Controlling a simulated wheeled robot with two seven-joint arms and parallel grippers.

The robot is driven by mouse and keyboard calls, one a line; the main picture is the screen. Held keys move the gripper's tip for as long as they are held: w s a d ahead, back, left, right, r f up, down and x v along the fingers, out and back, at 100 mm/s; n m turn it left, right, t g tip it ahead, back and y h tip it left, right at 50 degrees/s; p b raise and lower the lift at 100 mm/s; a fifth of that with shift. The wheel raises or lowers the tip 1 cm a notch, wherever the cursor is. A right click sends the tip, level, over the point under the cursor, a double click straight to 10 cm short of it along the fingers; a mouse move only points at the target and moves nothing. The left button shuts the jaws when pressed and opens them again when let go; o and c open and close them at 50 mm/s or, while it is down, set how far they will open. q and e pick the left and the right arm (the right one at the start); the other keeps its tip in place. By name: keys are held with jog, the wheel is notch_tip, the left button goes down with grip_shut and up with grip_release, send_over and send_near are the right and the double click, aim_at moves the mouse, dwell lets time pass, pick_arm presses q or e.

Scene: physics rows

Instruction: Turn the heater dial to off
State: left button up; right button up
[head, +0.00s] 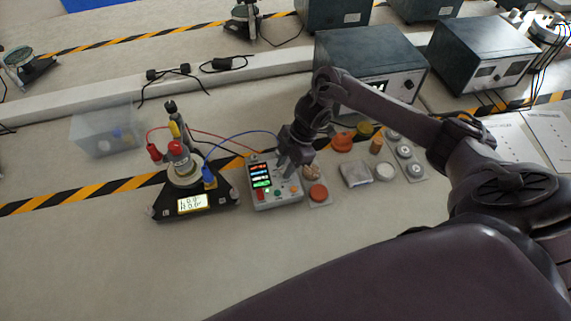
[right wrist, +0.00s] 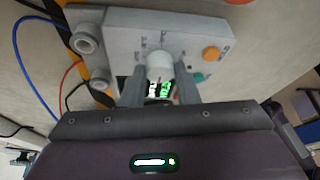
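The heater's control box (head: 277,203) is a light grey unit with lit displays, left of centre on the bench. In the right wrist view its sloped panel (right wrist: 120,35) carries a round white dial (right wrist: 160,65) with small marks around it. My right gripper (head: 284,163) reaches down onto the box and covers the dial in the head view. In the right wrist view my right gripper's fingers (right wrist: 160,72) stand close on both sides of the dial and appear to pinch it. The exact pointer setting is not readable. My left gripper is not in view.
A black stand with a lit scale display (head: 193,204) and a glass vessel is left of the box, joined by red and blue cables. A clear bin (head: 105,132) stands farther left. The front bench is clear.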

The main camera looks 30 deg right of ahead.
jog(key=o, duration=0.4)
jog(key=v, duration=0.7)
jog(key=shift+d+r, duration=0.2)
jog(key=shift+r, duration=0.15)
